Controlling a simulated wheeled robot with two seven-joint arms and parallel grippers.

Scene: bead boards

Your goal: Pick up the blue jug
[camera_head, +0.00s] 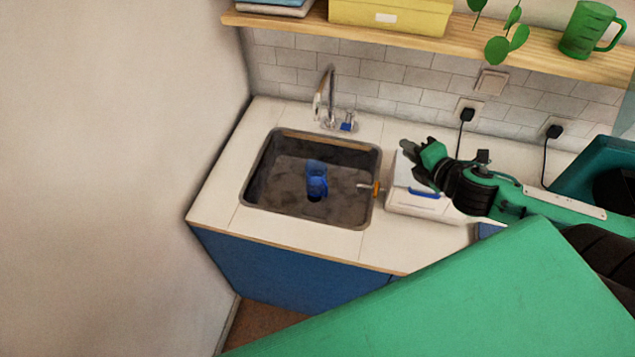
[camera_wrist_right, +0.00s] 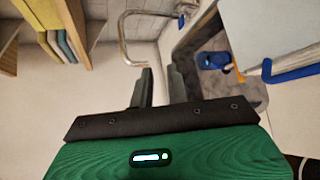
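The blue jug (camera_head: 316,178) stands inside the sink (camera_head: 250,185), near the middle of its basin. In the right wrist view the jug (camera_wrist_right: 213,60) shows at the upper right, apart from the fingers. My right gripper (camera_head: 408,146) is above the white box to the right of the sink, away from the jug. In the wrist view the two fingers of my right gripper (camera_wrist_right: 159,72) are apart with nothing between them. My left gripper is not in view.
A white box (camera_head: 422,205) with a blue handle stands right of the sink. An orange-handled item (camera_head: 376,188) sits at the sink's right rim. The faucet (camera_head: 328,95) rises behind the sink. A shelf (camera_head: 430,43) with a yellow box (camera_head: 390,14) and a green mug (camera_head: 590,30) hangs above.

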